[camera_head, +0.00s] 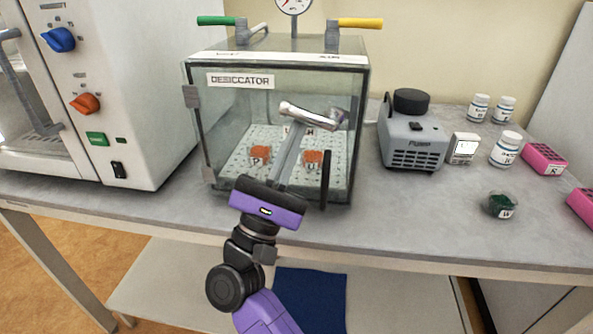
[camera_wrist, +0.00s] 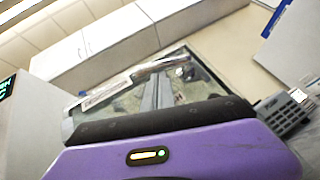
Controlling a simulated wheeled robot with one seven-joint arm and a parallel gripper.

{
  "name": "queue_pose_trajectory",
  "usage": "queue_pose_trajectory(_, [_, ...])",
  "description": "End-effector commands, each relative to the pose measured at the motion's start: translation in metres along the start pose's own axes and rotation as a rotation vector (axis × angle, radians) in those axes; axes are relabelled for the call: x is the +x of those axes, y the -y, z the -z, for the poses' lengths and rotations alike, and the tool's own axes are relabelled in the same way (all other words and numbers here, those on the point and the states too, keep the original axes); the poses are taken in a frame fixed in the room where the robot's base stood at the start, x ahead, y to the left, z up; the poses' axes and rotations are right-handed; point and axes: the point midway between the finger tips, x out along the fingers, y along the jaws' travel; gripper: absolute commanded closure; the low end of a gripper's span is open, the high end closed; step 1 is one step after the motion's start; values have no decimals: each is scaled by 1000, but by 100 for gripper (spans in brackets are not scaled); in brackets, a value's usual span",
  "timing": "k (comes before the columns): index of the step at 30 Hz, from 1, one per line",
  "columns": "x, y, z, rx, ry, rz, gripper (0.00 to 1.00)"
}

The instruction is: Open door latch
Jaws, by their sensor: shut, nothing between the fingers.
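The desiccator (camera_head: 226,130) is a clear glass box with a labelled front door, standing on the bench. The door looks closed. My gripper (camera_head: 296,131) is shut and empty, its fingers pointing up and away at the front of the door. The wrist view shows the fingers (camera_wrist: 157,92) reaching toward the handle.
A black vertical bar (camera_head: 325,180) stands at the door's right edge. A large white machine (camera_head: 150,90) is close on the left. A grey pump (camera_head: 411,140), bottles and pink racks stand on the right. The bench front (camera_head: 400,222) is clear.

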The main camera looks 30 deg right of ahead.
Motion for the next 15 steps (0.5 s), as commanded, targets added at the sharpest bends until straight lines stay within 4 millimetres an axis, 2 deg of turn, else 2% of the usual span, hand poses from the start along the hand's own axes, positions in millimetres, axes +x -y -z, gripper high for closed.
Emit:
queue_pose_trajectory(1, [-6, 1, 3, 22, 4, 28, 100])
queue_pose_trajectory(15, [8, -9, -6, 187, 2, 276, 100])
